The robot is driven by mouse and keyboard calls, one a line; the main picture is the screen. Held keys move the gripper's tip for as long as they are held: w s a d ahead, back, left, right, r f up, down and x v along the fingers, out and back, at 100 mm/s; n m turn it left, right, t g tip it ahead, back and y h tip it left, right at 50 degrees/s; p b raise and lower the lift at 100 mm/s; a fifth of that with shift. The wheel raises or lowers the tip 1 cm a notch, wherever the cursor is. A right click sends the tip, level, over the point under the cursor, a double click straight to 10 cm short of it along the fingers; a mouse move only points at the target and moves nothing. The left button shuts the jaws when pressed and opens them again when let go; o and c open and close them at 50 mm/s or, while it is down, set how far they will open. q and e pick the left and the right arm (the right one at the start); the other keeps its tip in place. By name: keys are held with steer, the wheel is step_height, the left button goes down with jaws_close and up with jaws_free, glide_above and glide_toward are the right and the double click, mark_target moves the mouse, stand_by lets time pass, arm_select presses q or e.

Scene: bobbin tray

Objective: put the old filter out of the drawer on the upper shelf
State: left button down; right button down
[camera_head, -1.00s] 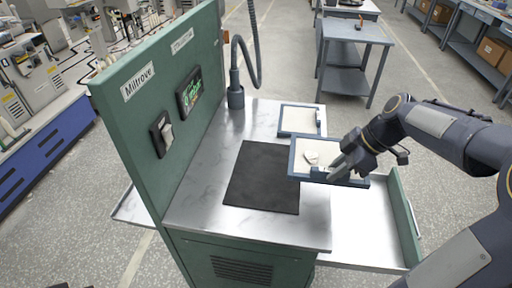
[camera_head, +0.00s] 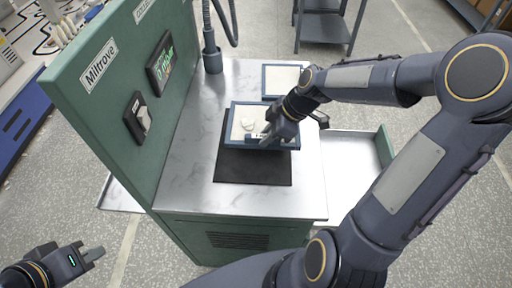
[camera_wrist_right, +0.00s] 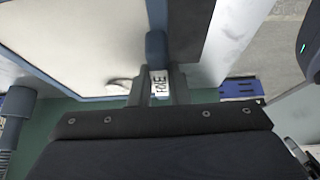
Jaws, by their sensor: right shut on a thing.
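A filter with a blue frame (camera_head: 233,125) and a pale panel, with a few whitish bits on it, is over the black mat (camera_head: 252,168) on the metal worktop. I cannot tell whether it touches the mat. My right gripper (camera_head: 268,137) is shut on the tab at its front edge. In the right wrist view, the fingers (camera_wrist_right: 160,88) close around a tab with a small lettered label, and the frame (camera_wrist_right: 100,77) stretches away beyond it. The open drawer (camera_head: 384,150) is at the right. My left gripper (camera_head: 92,254) hangs empty at the lower left; its jaw gap is unclear.
A second blue-framed pale filter (camera_head: 282,82) lies at the back of the worktop, partly behind my right arm. A green panel (camera_head: 110,100) with a switch and display walls the left side. A grey shelved cart (camera_head: 325,28) stands behind. The worktop's front is clear.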

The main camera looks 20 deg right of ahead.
mark_target(257, 144)
steer(key=x, duration=0.4)
steer(key=shift+s+a+r, duration=0.1)
steer(key=shift+s+a, duration=0.1)
steer(key=shift+a, duration=0.25)
steer(key=shift+a+f, duration=0.1)
steer(key=shift+f, duration=1.65)
steer(key=c, duration=1.4)
jaws_free()
steer(key=shift+o, duration=0.2)
